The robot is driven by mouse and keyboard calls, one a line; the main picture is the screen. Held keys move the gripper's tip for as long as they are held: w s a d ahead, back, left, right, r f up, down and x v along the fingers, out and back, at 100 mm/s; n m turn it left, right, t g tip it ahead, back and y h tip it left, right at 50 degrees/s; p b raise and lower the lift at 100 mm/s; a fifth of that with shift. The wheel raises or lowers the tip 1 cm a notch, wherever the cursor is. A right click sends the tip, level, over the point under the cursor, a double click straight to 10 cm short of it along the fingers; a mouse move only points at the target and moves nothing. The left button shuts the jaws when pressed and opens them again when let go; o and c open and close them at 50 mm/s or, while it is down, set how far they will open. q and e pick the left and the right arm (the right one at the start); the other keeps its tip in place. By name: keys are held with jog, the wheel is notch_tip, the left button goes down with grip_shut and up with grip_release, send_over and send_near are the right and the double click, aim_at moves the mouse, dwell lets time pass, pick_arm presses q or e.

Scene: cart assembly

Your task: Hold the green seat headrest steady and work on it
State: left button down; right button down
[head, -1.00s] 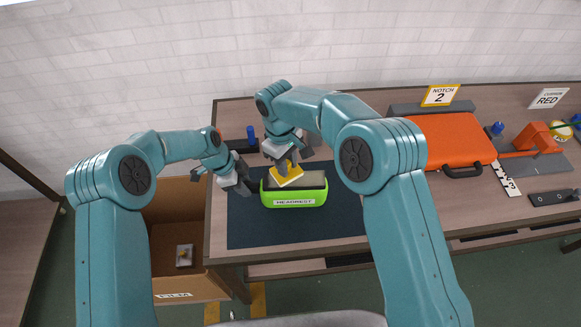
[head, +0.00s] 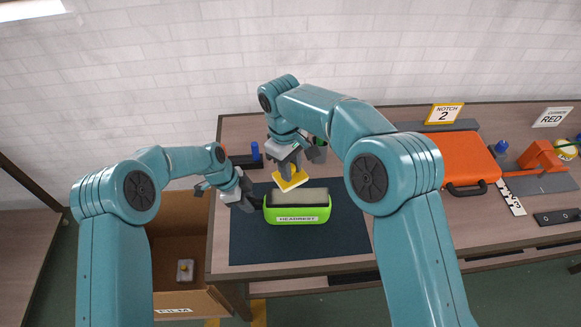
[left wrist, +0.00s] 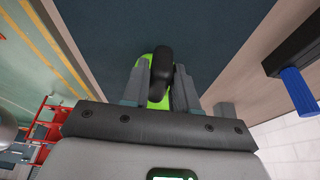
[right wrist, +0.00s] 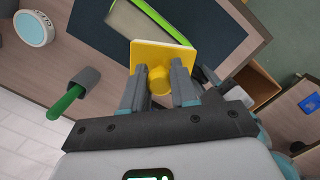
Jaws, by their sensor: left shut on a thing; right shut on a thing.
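The green headrest (head: 297,213), with a grey top and a label on its front, sits on the dark mat (head: 300,247). My left gripper (head: 249,204) is shut on its left end. In the left wrist view, the green end (left wrist: 156,92) and a black part (left wrist: 160,68) show between the fingers. My right gripper (head: 289,167) is shut on the knob of a square yellow pad (head: 291,180). The pad is above the headrest's rear edge. In the right wrist view the pad (right wrist: 165,57) hides part of the headrest; I cannot tell whether they touch.
A blue-handled tool (head: 255,151) stands behind the mat at left, and a green-handled one (right wrist: 68,101) stands near my right gripper. An orange case (head: 455,160) lies on the table (head: 395,237) at right. A brown box (head: 175,232) is beyond the left edge.

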pick_arm(q)
jog(key=c, duration=0.8)
grip_release()
jog(key=shift+r, duration=0.1)
